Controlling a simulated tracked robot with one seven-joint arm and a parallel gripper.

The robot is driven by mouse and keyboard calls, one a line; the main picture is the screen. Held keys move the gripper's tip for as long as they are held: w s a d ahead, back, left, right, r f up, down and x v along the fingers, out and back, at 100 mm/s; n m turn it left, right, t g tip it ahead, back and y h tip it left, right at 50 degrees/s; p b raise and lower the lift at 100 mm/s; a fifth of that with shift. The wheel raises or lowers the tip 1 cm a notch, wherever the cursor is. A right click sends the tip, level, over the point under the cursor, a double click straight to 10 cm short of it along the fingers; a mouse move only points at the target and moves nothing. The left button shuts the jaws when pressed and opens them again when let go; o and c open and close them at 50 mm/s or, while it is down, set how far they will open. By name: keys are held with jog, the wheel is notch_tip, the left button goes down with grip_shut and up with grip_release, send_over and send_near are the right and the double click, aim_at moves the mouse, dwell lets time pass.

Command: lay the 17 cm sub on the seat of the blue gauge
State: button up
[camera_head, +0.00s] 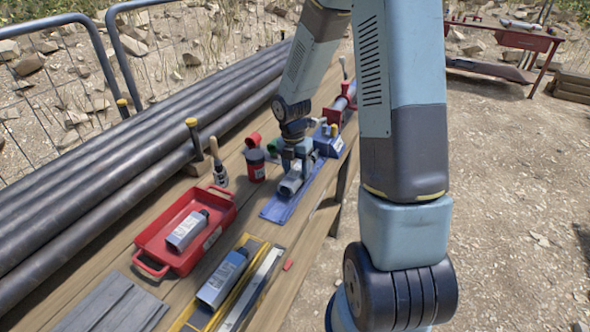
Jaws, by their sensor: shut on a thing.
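The blue gauge (275,211) is a long blue plate on the wooden bench, with a blue block (328,143) at its far end. My gripper (293,176) points down over the plate and is shut on a short grey sub (289,186) with a pale label. The sub lies roughly along the plate, low over it or on it; I cannot tell whether it touches. The gripper and arm partly hide the sub and the gauge's middle. I cannot read the sub's length.
A red tray (149,245) holds another grey sub (187,230). A third sub (222,279) lies on a yellow gauge (252,245). A red can (255,170) and a brush (218,172) stand left of the blue gauge. Dark pipes (110,175) run along the left.

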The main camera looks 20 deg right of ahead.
jog(key=shift+f, duration=0.4)
dwell(0.3)
jog(key=o, duration=1.5)
jog(key=shift+c, duration=0.2)
jog(key=shift+o, duration=0.5)
jog(key=shift+o, duration=0.8)
jog(key=shift+r, duration=3.5)
